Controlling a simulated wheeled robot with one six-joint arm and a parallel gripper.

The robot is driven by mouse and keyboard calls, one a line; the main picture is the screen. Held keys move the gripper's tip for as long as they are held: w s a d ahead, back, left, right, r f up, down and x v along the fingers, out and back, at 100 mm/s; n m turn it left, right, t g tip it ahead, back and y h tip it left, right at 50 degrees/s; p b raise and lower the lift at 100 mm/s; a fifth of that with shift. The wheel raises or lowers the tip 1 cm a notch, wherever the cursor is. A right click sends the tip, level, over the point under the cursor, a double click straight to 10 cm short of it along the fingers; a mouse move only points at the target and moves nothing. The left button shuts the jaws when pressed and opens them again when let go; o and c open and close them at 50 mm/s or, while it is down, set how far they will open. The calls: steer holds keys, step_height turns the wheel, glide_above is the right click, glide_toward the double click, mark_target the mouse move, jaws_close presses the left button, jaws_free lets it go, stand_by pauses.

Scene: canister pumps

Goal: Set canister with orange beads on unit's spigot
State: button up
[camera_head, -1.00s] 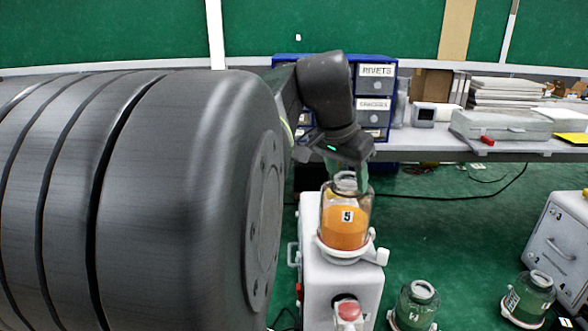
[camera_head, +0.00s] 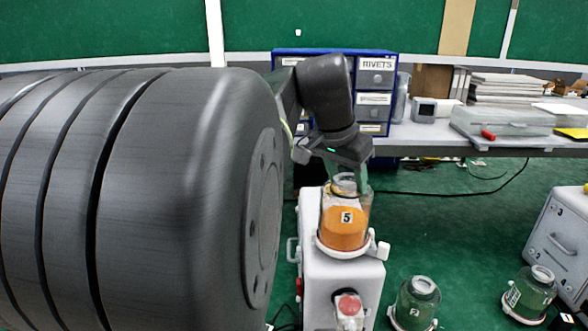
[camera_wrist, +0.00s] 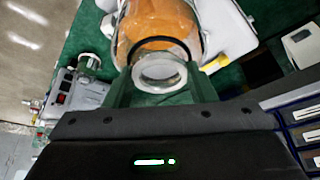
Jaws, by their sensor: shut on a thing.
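The canister with orange beads (camera_head: 345,228) is clear, bears a "5" label and stands about upright at the top of the white unit (camera_head: 322,275). A white ring (camera_head: 343,251) shows around its base. I cannot tell whether it is fully seated, and the spigot itself is hidden. My gripper (camera_head: 345,182) is above it, shut on its neck. In the wrist view, the green fingers of my gripper (camera_wrist: 162,88) lie on both sides of the clear neck (camera_wrist: 160,70), with orange beads (camera_wrist: 155,18) beyond.
Two green-tinted canisters, one near (camera_head: 416,302) and one farther right (camera_head: 530,293), stand low on the right. A grey-white cabinet (camera_head: 560,245) is at the right edge. A bench (camera_head: 440,137) with blue drawers (camera_head: 375,100) runs behind. Green floor lies open between.

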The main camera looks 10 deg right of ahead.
steer(key=o, duration=1.5)
steer(key=v, duration=1.3)
steer(key=shift+a+r, duration=0.1)
steer(key=shift+r, duration=0.25)
steer(key=x, duration=1.4)
steer(key=shift+s, duration=0.1)
steer(key=shift+r, duration=0.35)
